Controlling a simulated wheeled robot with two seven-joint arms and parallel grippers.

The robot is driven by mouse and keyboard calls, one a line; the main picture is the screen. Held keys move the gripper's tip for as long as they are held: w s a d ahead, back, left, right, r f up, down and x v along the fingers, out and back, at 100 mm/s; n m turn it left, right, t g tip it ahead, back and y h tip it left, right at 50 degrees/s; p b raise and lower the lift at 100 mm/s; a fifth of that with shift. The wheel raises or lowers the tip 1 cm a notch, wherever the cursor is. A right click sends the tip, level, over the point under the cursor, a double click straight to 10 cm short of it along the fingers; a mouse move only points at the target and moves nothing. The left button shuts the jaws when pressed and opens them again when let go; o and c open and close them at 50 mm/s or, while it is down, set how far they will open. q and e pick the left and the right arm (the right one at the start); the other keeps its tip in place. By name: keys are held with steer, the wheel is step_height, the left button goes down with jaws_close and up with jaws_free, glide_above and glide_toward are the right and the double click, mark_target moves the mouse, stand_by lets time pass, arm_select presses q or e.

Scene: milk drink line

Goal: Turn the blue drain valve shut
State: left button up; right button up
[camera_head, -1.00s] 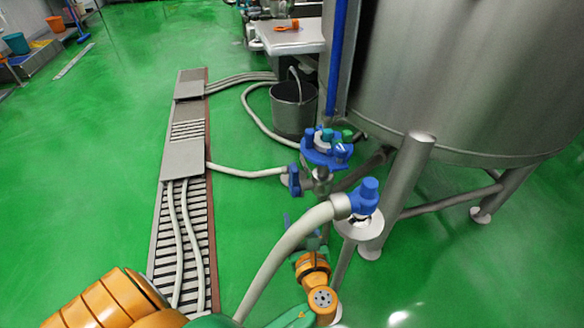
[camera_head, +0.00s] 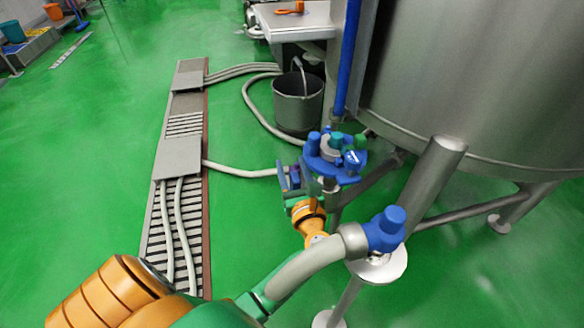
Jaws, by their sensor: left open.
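My left gripper (camera_head: 295,179) is open at the near side of the blue drain valve, below the tank's edge. Its two fingers point up and away from me, one on each side of the valve's blue handle (camera_head: 295,173). Only a small dark blue piece of the handle shows between the fingers; the rest is hidden. I cannot tell whether the fingers touch it. The orange wrist and green arm reach in from below, partly behind a pale hose. My right gripper is not in view.
A blue holder (camera_head: 337,160) with coloured fittings sits just right of the fingers. A blue fitting (camera_head: 386,230) joins the thick pale hose (camera_head: 300,272) near my arm. The steel tank (camera_head: 480,80) fills the right.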

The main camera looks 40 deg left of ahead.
arm_select(q)
jaws_close()
stand_by(1.4)
